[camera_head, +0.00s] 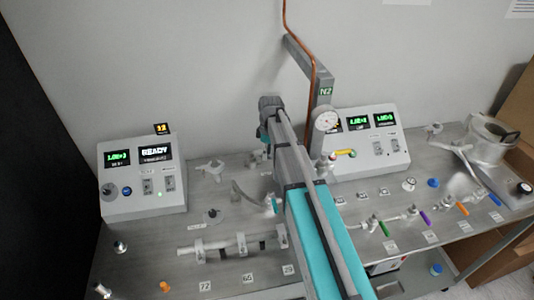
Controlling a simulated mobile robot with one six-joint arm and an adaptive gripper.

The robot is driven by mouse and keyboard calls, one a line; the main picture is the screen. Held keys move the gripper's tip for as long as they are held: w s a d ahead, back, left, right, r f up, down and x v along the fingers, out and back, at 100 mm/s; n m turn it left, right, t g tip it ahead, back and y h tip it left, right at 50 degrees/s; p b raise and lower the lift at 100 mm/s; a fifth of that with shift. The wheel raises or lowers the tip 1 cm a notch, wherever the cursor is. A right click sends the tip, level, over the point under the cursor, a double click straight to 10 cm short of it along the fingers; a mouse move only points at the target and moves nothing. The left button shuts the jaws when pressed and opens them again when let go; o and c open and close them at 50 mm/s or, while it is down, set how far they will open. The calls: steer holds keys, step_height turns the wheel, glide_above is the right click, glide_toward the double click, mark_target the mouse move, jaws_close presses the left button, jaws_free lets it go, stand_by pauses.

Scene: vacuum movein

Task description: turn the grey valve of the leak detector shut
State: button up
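A grey sloped console (143,178) with a READY display stands at the left of the bench; I take it for the leak detector, but its label is too small to read. A small fitting with a dark grey knob (212,213) stands on the bench right of this console. It may be the grey valve; I cannot tell for sure. A valve with a teal handle (271,204) shows beside my arm. My arm crosses the middle of the view, and its far joint is raised near the wall. My gripper cannot be made out; the arm may hide it.
A second console (372,140) stands behind my arm, near a round gauge (327,119) and a grey N2 post (322,95). Valves with green, purple (425,218), orange and blue handles line the right side. A clamped tube (225,246) lies at front left.

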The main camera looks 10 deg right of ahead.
steer(key=shift+w+d+n, duration=0.1)
steer(key=shift+w+n, duration=0.05)
steer(key=shift+n, duration=0.15)
steer(key=shift+w+n, duration=0.25)
steer(key=shift+n, duration=0.15)
step_height(320, 180, up, 14)
steer(key=w+d+p, duration=0.1)
steer(key=w+p, duration=0.1)
steer(key=p, duration=1.1)
steer(key=shift+w+d+f, duration=0.15)
steer(key=shift+f, duration=0.05)
stand_by(0.4)
steer(key=n, duration=3.4)
steer(key=shift+s+a+n, duration=0.2)
steer(key=shift+a+n, duration=0.1)
steer(key=shift+a, duration=0.1)
